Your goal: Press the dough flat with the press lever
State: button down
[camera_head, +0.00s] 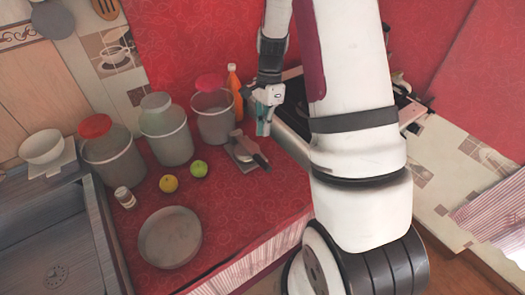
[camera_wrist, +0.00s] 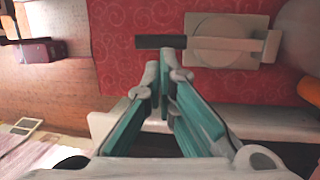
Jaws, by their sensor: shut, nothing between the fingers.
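The dough press (camera_head: 240,147) is a small grey plate on the red counter, with a lever ending in a dark handle (camera_head: 262,161). In the wrist view the press base (camera_wrist: 232,21) carries a pale round disc (camera_wrist: 220,29); I cannot tell whether this is dough or a press plate. The grey lever bar crosses over the disc, and its dark handle (camera_wrist: 150,42) sticks out to the left. My gripper (camera_head: 264,130) is shut and empty beside the press. In the wrist view my fingertips (camera_wrist: 161,74) appear just below the handle, apart from it.
Jars (camera_head: 166,135) with lids and an orange bottle (camera_head: 235,90) stand behind the press. A yellow fruit (camera_head: 168,184), a green fruit (camera_head: 199,169), a small jar (camera_head: 125,197) and a round pan (camera_head: 170,238) lie left. A stove (camera_head: 292,122) adjoins the counter behind my arm.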

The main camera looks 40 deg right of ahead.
aim_at(264, 161)
jog(key=p+x, duration=0.1)
jog(key=x, duration=0.7)
jog(key=shift+s+f, duration=0.1)
jog(key=shift+f, duration=0.25)
jog(key=shift+f, duration=0.1)
jog(key=shift+s+f+b, duration=0.15)
jog(key=shift+f, duration=0.3)
jog(key=shift+s+f+b, duration=0.15)
jog(key=shift+f, duration=0.35)
